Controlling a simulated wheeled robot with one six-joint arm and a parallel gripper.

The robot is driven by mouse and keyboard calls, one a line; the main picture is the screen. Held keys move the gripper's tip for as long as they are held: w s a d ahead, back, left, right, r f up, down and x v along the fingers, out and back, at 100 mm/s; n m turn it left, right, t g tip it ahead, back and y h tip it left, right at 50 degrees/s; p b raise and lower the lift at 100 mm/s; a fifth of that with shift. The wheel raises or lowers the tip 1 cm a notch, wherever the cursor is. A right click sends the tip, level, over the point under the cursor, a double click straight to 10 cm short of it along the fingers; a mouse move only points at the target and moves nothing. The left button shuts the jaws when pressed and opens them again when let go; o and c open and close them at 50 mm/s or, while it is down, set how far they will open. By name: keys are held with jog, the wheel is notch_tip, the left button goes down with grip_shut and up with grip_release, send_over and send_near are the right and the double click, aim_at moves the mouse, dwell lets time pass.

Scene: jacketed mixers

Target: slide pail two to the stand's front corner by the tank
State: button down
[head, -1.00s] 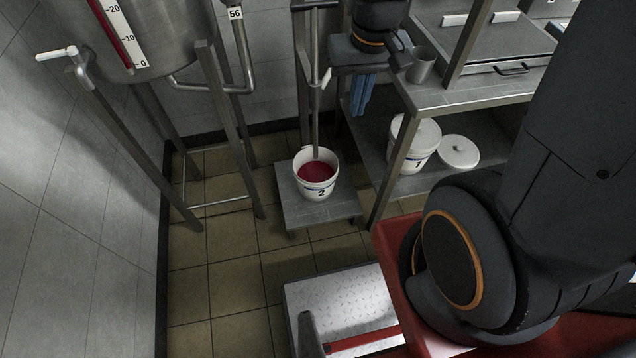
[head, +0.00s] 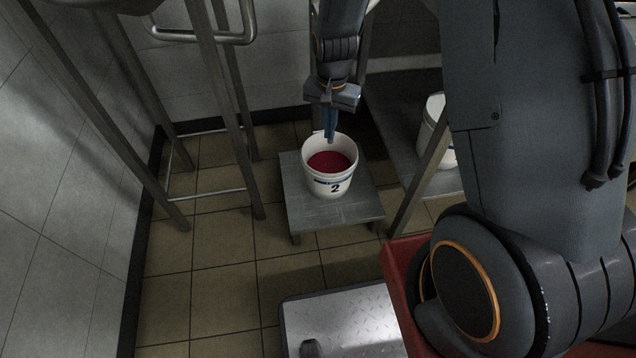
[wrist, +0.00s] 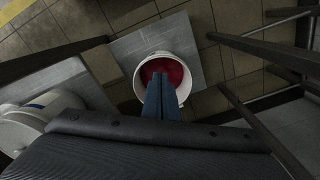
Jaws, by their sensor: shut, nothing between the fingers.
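Pail two (head: 330,184), white with a dark "2" and dark red contents, stands upright on the low grey stand (head: 350,216), set back from its front edge. My gripper (head: 331,138) points down at the pail's far rim, its blue fingers shut together and empty. In the wrist view the fingertips (wrist: 158,78) overlap the red contents and near rim of the pail (wrist: 187,72); I cannot tell whether they touch it.
Another white pail (head: 435,130) sits on the lower shelf of the steel table (head: 425,170) at the right. A table leg stands close to the stand's right side. Tiled floor (head: 225,240) is open front-left of the stand. A metal tread plate (head: 340,318) lies nearer.

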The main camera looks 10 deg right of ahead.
jog(key=m+b, duration=0.2)
jog(key=b, duration=0.6)
send_over(319, 175)
jog(key=w, duration=0.2)
notch_tip(319, 175, down, 17)
jog(key=f+b, duration=0.1)
jog(key=f, duration=0.4)
jog(key=f+b, duration=0.1)
jog(key=f, duration=0.4)
jog(key=shift+w+d+f, duration=0.15)
jog(key=shift+d+f, duration=0.05)
jog(key=shift+f, duration=0.05)
